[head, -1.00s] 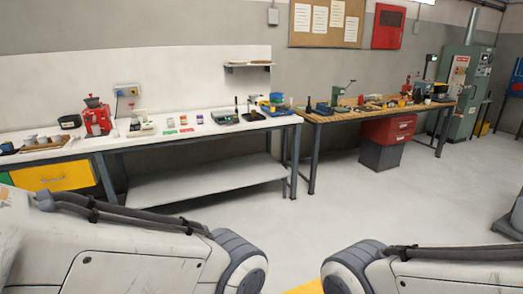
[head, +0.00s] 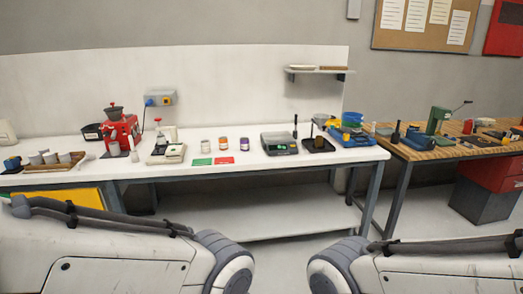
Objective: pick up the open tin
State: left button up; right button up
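Three small tins or jars stand in a row on the white bench (head: 300,165): a pale one (head: 207,147), a purple-labelled one (head: 224,145) and an orange-labelled one (head: 244,145). They are too small to tell whether any is open. A green card (head: 202,162) and a red card (head: 224,161) lie in front of them. Both my arms show low in the head view, well short of the bench. Neither gripper is in the picture.
A scale (head: 279,143) stands right of the tins, a white device (head: 165,152) and red grinder (head: 121,133) left. A wooden tray (head: 42,167) holds several cups. A wooden-topped workbench (head: 455,145) stands at right. Pale floor lies before the benches.

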aim_at(223, 141)
jog(key=u, duration=0.2)
jog(key=i, duration=1.1)
jog(key=u, duration=0.25)
